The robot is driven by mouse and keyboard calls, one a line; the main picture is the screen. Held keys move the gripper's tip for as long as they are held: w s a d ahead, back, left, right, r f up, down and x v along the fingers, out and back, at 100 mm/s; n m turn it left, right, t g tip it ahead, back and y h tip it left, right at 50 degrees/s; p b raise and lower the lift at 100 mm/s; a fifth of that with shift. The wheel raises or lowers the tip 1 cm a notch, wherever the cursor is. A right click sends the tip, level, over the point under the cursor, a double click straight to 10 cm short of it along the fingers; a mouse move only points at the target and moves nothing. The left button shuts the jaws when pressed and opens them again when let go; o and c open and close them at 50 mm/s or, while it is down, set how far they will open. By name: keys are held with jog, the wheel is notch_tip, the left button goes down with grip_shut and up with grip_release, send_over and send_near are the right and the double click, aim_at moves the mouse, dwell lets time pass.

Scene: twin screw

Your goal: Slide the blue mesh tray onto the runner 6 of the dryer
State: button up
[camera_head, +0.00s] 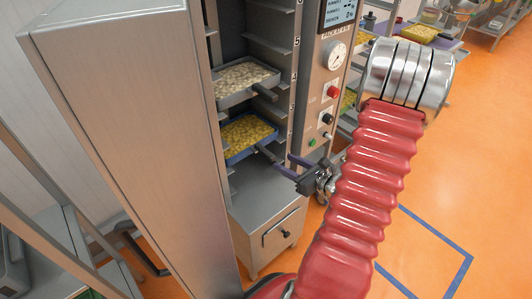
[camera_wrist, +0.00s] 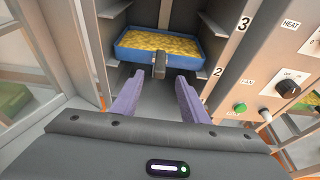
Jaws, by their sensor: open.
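The blue mesh tray (camera_head: 235,157), filled with yellow pieces, sits inside the open dryer on a low runner, below a grey tray. In the wrist view the blue tray (camera_wrist: 186,62) lies level near the printed numbers 2 and 3. Its dark handle (camera_wrist: 160,64) points out toward me. My gripper (camera_head: 284,165) is open in front of the dryer, at the handle's outer end. In the wrist view its two purple fingers (camera_wrist: 157,86) stand apart on either side of the handle's line. I see no finger closed on the handle. Runner 6 is not clearly readable.
A grey tray (camera_head: 247,93) of pale pieces sits above the blue one, its handle sticking out. Empty runners show higher up. The dryer's control panel (camera_head: 326,85) stands right of the opening, and its tall metal side (camera_head: 125,120) stands left. Orange floor is open at right.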

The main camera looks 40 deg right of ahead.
aim_at(263, 149)
jog(key=x, duration=1.1)
jog(key=shift+w+f, duration=0.15)
jog(key=shift+w, duration=0.25)
jog(key=c, duration=0.7)
grip_shut()
dwell(0.3)
dwell(0.8)
jog(key=shift+r, duration=0.75)
dwell(0.5)
jog(key=shift+s, duration=0.1)
dwell(0.4)
